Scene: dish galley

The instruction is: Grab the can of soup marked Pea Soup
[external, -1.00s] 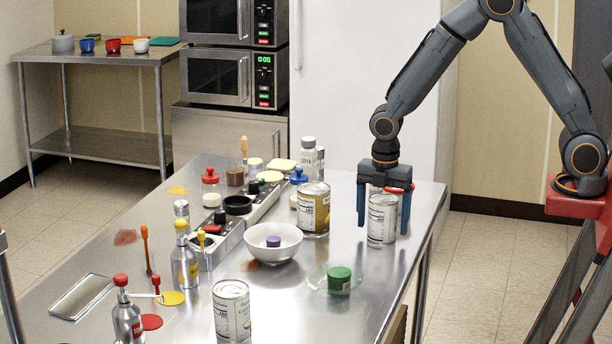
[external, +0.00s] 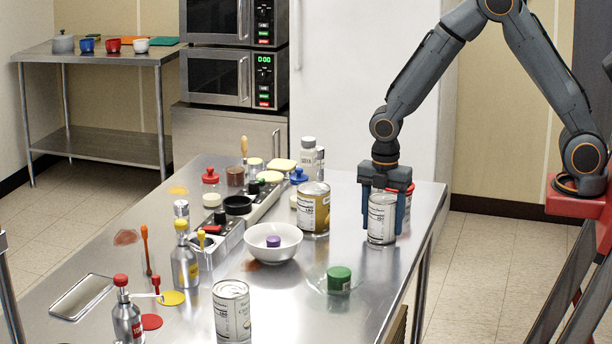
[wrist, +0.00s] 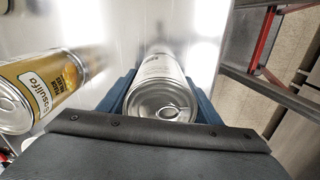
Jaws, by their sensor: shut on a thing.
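My gripper (external: 384,210) is at the right end of the steel table with its blue fingers shut on a silver-white can (external: 381,222). The can stands upright on the table. In the wrist view the held can (wrist: 160,95) shows its pull-tab lid between the fingers; its label text cannot be read, so I cannot tell whether it says Pea Soup. Another white-labelled can (external: 231,312) stands at the table's front. A yellow-labelled can (external: 313,210) stands left of my gripper and also shows in the wrist view (wrist: 38,95).
A red-topped item (external: 408,190) is close behind the held can, mostly hidden. The table's right edge (external: 421,252) is close to my gripper.

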